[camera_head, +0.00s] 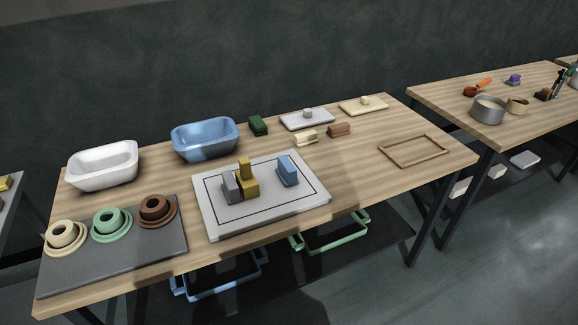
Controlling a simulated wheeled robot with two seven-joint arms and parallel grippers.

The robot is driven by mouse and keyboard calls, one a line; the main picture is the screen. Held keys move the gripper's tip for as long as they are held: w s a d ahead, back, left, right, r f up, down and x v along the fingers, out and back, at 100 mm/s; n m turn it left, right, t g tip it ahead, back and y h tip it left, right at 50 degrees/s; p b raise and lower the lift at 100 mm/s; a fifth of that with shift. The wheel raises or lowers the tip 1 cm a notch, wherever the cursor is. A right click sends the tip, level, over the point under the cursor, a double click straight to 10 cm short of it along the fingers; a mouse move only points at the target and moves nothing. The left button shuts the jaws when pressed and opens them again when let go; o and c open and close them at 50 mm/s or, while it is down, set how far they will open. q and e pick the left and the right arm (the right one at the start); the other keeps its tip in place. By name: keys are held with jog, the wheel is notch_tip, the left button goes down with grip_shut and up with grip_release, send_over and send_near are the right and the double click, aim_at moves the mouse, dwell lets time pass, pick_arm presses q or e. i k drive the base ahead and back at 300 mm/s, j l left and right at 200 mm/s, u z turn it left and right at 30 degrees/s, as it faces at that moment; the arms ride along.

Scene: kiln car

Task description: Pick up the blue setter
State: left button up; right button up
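A small blue block (288,170), which looks like the blue setter, stands on the right part of a pale square board (213,226) with a dark outline drawn on it. On the same board, to its left, stand a grey block (231,187) and a yellow stepped block (248,184) close together. The blue block stands apart from these two, with bare board between. Neither of my grippers is in view.
A white basin (103,165) and a blue basin (206,139) stand behind the board. A dark grey mat (110,262) at left holds several ringed pieces. Small blocks and slabs lie at the back. A thin wooden frame (413,150) lies right, with bare tabletop around it.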

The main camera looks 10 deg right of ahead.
aim_at(285, 171)
jog(key=i+l+u, duration=0.1)
jog(key=l, duration=0.35)
jog(key=i+l+u, duration=0.1)
jog(key=i+l, duration=0.15)
jog(key=l, duration=0.25)
jog(key=i+l+u, duration=0.15)
jog(key=l, duration=0.35)
jog(key=i+l+u, duration=0.1)
jog(key=l, duration=0.45)
jog(key=i+l+u, duration=0.1)
jog(key=l, duration=0.4)
jog(key=i+l+u, duration=0.1)
jog(key=l, duration=0.45)
